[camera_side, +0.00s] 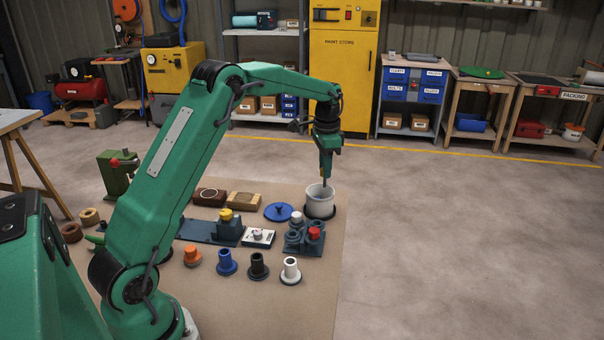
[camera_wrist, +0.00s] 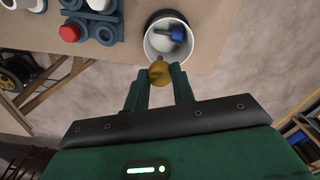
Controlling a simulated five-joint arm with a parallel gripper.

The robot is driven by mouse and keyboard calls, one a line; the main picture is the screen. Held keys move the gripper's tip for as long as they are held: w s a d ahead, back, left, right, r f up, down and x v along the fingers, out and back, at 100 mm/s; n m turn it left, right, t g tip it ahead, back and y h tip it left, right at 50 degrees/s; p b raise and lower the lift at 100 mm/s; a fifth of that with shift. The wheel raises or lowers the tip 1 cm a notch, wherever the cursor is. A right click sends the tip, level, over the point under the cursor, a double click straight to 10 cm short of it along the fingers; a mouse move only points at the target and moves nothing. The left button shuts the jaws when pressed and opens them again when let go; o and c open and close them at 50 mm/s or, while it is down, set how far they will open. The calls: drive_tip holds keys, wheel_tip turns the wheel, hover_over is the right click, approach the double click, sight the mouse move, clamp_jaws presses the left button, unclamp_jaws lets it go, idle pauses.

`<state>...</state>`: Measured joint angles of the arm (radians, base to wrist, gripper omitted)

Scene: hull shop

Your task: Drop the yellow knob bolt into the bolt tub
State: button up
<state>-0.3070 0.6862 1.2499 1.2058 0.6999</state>
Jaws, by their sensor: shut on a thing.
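The bolt tub (camera_side: 320,207) is a round white container with a dark base, at the back right of the brown mat in the side view. My gripper (camera_wrist: 159,78) is shut on the yellow knob bolt (camera_wrist: 158,74), held by its knob between the fingertips. In the wrist view the bolt's shank points toward the mouth of the tub (camera_wrist: 193,53) and overlaps its near rim. A blue knob bolt (camera_wrist: 177,35) lies inside the tub. In the side view my gripper (camera_side: 324,180) is directly above the tub's mouth; the bolt is hard to make out there.
A blue lidded disc (camera_side: 279,211) lies left of the tub. A slate block with a red knob (camera_side: 314,233) stands just in front of it. Several coloured flanged pieces, including a white one (camera_side: 291,268), stand nearer. The floor right of the mat is clear.

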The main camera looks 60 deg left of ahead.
sight(324, 182)
drive_tip(key=shift+f, duration=2.8)
drive_tip(key=o, duration=1)
drive_tip(key=shift+o, duration=0.2)
drive_tip(key=shift+r, duration=3.85)
